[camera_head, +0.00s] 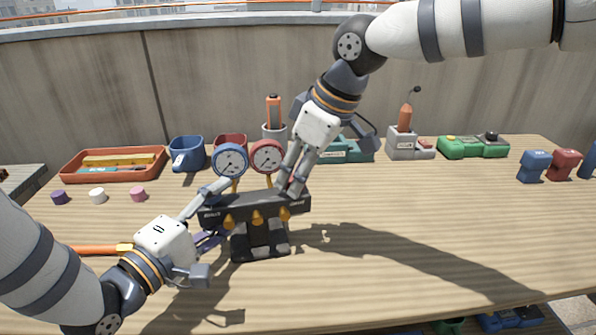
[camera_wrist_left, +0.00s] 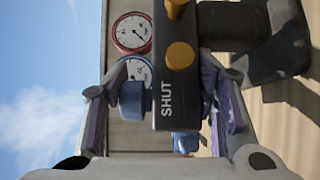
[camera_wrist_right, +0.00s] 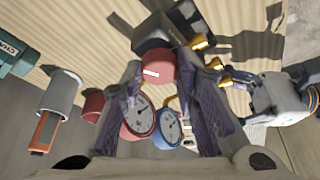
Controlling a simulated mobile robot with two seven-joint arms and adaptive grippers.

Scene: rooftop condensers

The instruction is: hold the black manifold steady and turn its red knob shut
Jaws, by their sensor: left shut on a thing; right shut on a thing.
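The black manifold (camera_head: 262,238) stands upright on the table, with a blue gauge (camera_head: 230,160), a red gauge (camera_head: 267,156) and several brass fittings (camera_head: 257,217). My left gripper (camera_head: 217,210) is shut on its left end. In the left wrist view the fingers straddle the black body (camera_wrist_left: 175,75), marked SHUT, and the blue knob (camera_wrist_left: 133,101) lies against one finger. My right gripper (camera_head: 288,188) reaches down to the manifold's right end. In the right wrist view its fingers close on the red knob (camera_wrist_right: 158,69), which has a pale mark. In the head view that knob is hidden by the fingers.
Behind stand a red tray (camera_head: 70,175), a blue mug (camera_head: 187,155) and a holder with an orange tool (camera_head: 273,112). Green (camera_head: 470,147) and blue (camera_head: 533,166) items stand at right. An orange-handled tool (camera_head: 100,249) lies at left. The table's right front is clear.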

